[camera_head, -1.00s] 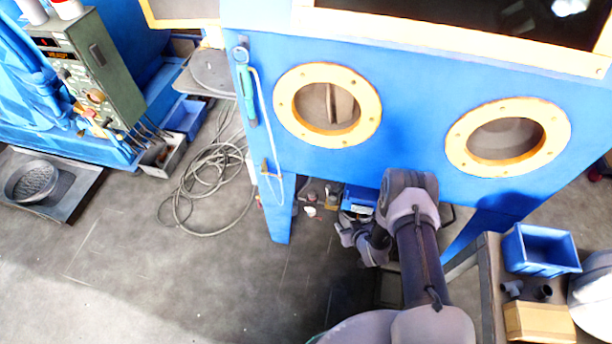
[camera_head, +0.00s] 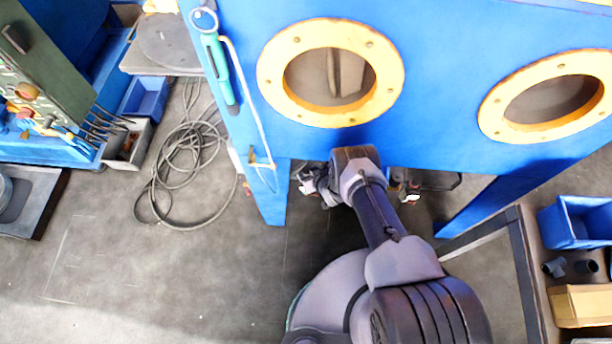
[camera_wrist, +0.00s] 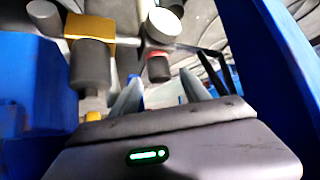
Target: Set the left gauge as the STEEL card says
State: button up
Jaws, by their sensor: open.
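In the wrist view, my gripper (camera_wrist: 160,90) is open, with its two fingers apart and nothing between them. Beyond the fingertips is a round, pale-topped part (camera_wrist: 164,26) above a short dark fitting with a red band. It may be a gauge, but I see no dial marks or needle. Beside it is a brass-coloured block (camera_wrist: 98,30) with a grey cylinder (camera_wrist: 92,66) below. In the head view my gripper (camera_head: 312,182) is small beneath the blue cabinet, left of my arm. I cannot make out the STEEL card in either view.
The blue blasting cabinet (camera_head: 235,135) has two yellow-ringed ports above my arm, and its legs stand close on either side. A coiled cable (camera_head: 185,165) lies on the floor at left. A bench with a blue bin (camera_head: 580,222) stands at right.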

jog(key=shift+b+x, duration=0.65)
jog(key=shift+x, duration=0.75)
jog(key=shift+r, duration=0.1)
grip_shut()
jog(key=shift+a+m+h, duration=0.1)
jog(key=shift+m+h, duration=0.2)
jog(key=shift+m, duration=0.1)
jog(key=shift+m+t+h+p, duration=0.35)
jog(key=shift+m+h, duration=0.35)
jog(key=shift+m, duration=0.3)
jog(key=shift+m+t+h+b, duration=0.3)
jog(key=shift+m+h, duration=1.4)
jog(key=shift+m, duration=0.5)
